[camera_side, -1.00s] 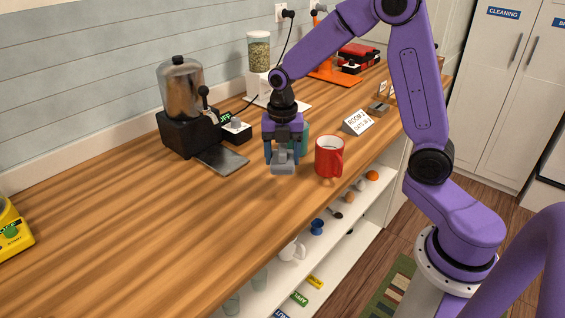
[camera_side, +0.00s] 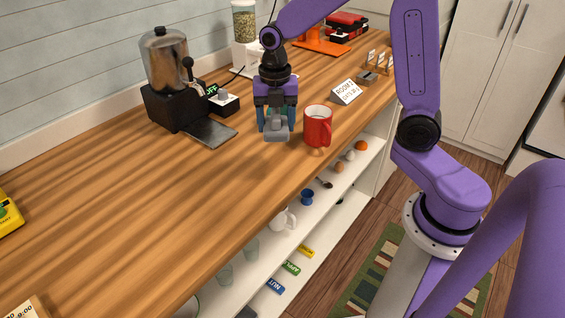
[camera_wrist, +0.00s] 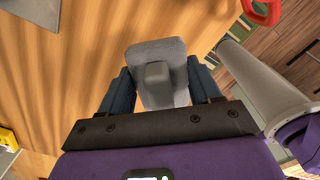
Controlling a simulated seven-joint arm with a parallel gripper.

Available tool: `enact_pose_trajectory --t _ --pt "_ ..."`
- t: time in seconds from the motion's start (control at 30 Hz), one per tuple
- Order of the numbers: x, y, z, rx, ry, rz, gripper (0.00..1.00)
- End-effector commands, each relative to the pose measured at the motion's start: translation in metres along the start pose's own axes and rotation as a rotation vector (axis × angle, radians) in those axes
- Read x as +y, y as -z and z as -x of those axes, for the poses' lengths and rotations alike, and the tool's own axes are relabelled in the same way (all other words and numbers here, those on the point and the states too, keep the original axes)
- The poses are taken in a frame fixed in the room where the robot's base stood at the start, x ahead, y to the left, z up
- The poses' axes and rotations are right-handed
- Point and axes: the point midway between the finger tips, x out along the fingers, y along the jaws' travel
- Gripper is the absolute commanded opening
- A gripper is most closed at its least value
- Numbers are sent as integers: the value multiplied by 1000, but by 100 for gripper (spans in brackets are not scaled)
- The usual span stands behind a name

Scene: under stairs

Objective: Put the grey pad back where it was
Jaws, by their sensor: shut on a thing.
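The grey pad (camera_side: 276,135) is a small rounded block with a raised grip. In the wrist view the pad (camera_wrist: 156,50) lies between the two dark blue fingers, its grip closest to the camera. My gripper (camera_side: 276,121) points down and is shut on the grip; it also shows in the wrist view (camera_wrist: 156,90). The pad is over the wooden counter (camera_side: 150,215), left of the red mug (camera_side: 317,127). I cannot tell whether its underside touches the counter.
A metal-topped dispenser (camera_side: 166,60) with a dark flat tray (camera_side: 208,133) stands to the left. A grain jar (camera_side: 244,20) and a small sign (camera_side: 346,92) are further back. The counter's front edge drops to shelves (camera_side: 262,232). The near left counter is mostly clear.

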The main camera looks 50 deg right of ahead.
Motion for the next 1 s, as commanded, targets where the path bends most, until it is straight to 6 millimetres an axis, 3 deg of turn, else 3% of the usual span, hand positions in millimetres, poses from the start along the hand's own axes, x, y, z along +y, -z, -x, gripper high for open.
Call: enact_pose_trajectory --t 0.2,0.5,0.8,1.0 --pt "-34 46 25 -2 -5 24 34" --pt "-93 95 39 -2 -6 53 34" --pt "-138 118 37 -1 -2 71 34" --pt "-144 120 35 0 1 72 34"
